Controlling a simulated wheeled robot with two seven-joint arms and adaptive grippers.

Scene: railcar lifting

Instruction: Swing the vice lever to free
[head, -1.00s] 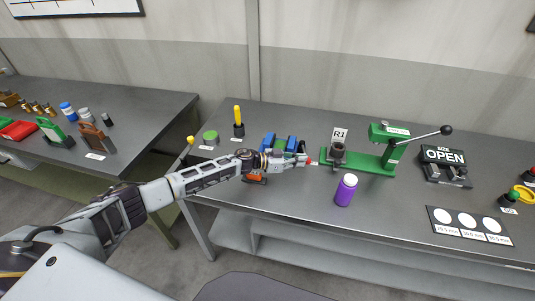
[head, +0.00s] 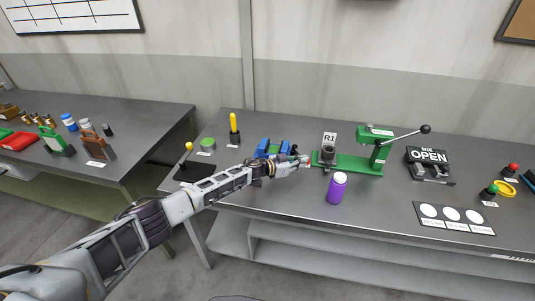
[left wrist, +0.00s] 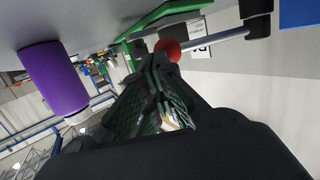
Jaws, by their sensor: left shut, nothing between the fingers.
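The blue vice (head: 265,146) stands on the bench, partly behind my left wrist in the head view. In the left wrist view, a grey lever rod (left wrist: 222,40) with a red ball end (left wrist: 167,47) runs from a black piece beside a blue part (left wrist: 300,12). My left gripper (head: 305,161) is shut and empty. Its fingers, also in the left wrist view (left wrist: 158,75), are close to the red ball; I cannot tell whether they touch it. The red ball does not show clearly in the head view. My right gripper is not in view.
A green press (head: 352,163) with an R1 sign (head: 329,138) stands just right of my gripper. A purple bottle (head: 337,189) stands in front, also in the left wrist view (left wrist: 52,78). A yellow-handled tool (head: 233,124) and an OPEN sign (head: 428,156) are farther off.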

